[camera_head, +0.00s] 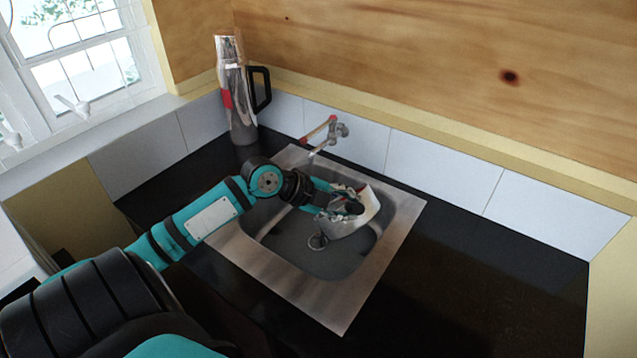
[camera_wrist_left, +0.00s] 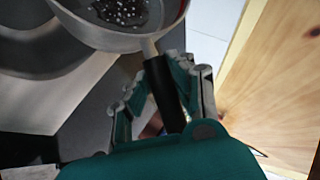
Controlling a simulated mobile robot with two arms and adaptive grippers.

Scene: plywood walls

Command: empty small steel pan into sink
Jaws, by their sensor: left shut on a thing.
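The small steel pan (camera_head: 367,211) is over the sink in the head view and looks tilted on its side. In the left wrist view the pan (camera_wrist_left: 130,43) is at the top, with dark contents and white specks (camera_wrist_left: 120,12) inside it. My left gripper (camera_head: 338,200) is shut on the pan's black handle (camera_wrist_left: 165,95); the fingers sit on both sides of it in the wrist view (camera_wrist_left: 163,85). The steel sink (camera_head: 300,255) lies below, with a round drain (camera_head: 318,241). My right gripper is not in view.
A faucet (camera_head: 335,130) stands behind the sink, close to the tiled backsplash (camera_head: 430,165). A tall steel flask with a black handle (camera_head: 236,95) stands at the back left corner. The dark counter (camera_head: 480,270) right of the sink is clear. A window (camera_head: 75,50) is at left.

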